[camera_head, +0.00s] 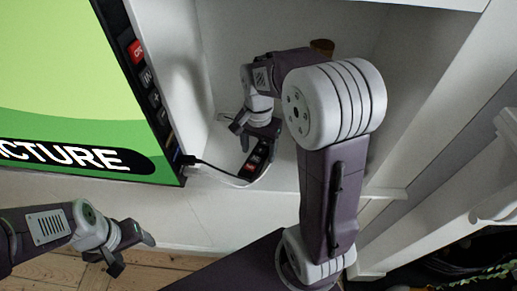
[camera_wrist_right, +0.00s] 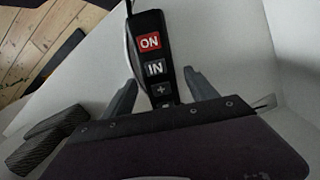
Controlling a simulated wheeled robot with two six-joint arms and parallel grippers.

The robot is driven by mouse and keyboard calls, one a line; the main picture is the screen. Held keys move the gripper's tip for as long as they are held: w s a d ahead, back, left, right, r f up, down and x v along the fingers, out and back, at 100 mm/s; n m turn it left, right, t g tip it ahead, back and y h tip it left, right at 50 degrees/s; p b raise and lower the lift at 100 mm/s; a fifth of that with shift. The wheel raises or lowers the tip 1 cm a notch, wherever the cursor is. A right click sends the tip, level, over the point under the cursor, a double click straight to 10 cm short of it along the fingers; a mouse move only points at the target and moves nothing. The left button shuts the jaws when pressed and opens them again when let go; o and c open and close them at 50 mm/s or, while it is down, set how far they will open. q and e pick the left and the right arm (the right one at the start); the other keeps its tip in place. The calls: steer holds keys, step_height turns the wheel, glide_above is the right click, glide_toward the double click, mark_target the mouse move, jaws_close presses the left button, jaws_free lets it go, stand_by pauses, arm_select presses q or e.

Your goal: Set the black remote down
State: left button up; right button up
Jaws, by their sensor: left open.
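In the right wrist view the remote (camera_wrist_right: 154,62) runs between the two fingers of my right gripper (camera_wrist_right: 160,82), with a gap on each side. The remote's lower end is hidden by the gripper body in the wrist view. My left gripper (camera_head: 113,262) is open and empty, low over the floorboards, well away from the remote.
A large green screen (camera_head: 60,80) with a black button edge stands left of the remote. A dark cable (camera_head: 212,168) runs from the screen's corner toward the remote. White shelf walls enclose my right arm.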

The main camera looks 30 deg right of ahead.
mark_target(259, 154)
step_height(259, 154, up, 8)
steer(key=shift+f+p, duration=0.1)
steer(key=shift+p, duration=0.95)
